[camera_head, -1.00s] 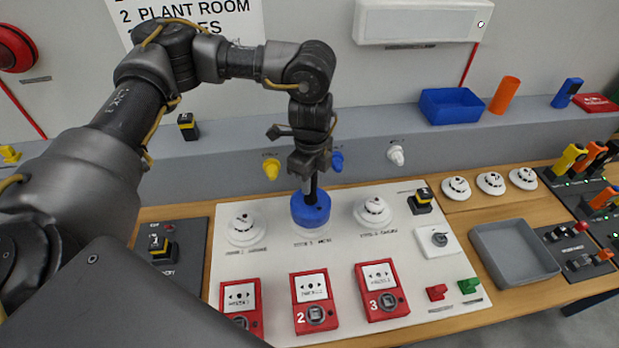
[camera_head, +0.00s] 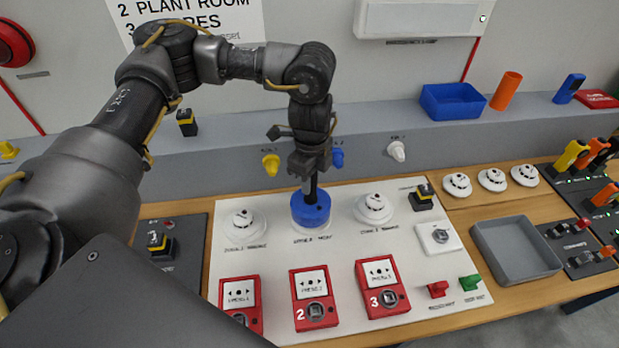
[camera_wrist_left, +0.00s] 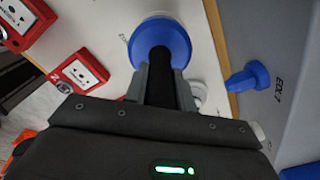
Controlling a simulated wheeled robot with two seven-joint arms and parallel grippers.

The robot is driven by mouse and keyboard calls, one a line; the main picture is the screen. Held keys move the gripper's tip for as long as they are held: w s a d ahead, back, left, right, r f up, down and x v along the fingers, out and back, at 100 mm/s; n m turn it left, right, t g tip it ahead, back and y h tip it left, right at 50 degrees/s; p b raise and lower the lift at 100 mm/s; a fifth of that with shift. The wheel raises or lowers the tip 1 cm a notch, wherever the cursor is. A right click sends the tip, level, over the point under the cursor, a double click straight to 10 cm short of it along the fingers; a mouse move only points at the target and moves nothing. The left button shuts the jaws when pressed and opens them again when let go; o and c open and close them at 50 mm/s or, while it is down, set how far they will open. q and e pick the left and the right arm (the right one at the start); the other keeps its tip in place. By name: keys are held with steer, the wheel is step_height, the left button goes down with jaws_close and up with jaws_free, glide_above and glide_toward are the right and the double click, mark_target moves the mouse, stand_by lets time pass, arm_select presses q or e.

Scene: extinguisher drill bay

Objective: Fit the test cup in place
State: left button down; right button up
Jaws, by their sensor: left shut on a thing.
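The test cup (camera_head: 310,212) is blue with a black handle and stands upright over the middle detector position on the white panel (camera_head: 340,252). A pale rim shows just under it; I cannot tell whether it is fully seated. My left gripper (camera_head: 312,180) is above it, shut on its black handle. The left wrist view shows the fingers (camera_wrist_left: 160,85) on either side of the handle and the blue cup (camera_wrist_left: 178,42) beyond. White detectors sit on both sides, the left one (camera_head: 245,228) and the right one (camera_head: 373,208). My right gripper is not in view.
Red call points, the middle one (camera_head: 313,300) among them, line the panel's front. A grey tray (camera_head: 480,262) lies to the right. Yellow (camera_head: 270,165), blue (camera_head: 338,158) and white (camera_head: 397,151) knobs stick out from the ledge face behind. A blue bin (camera_head: 452,112) stands on the ledge.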

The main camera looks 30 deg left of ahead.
arm_select(q)
steer(key=shift+f+b, duration=0.5)
steer(key=shift+f, duration=0.3)
stand_by(0.4)
steer(key=c, duration=0.7)
jaws_free()
steer(key=shift+c, duration=0.2)
steer(key=shift+r, duration=0.15)
step_height(320, 180, up, 7)
steer(key=p, duration=0.7)
steer(key=shift+f, duration=0.2)
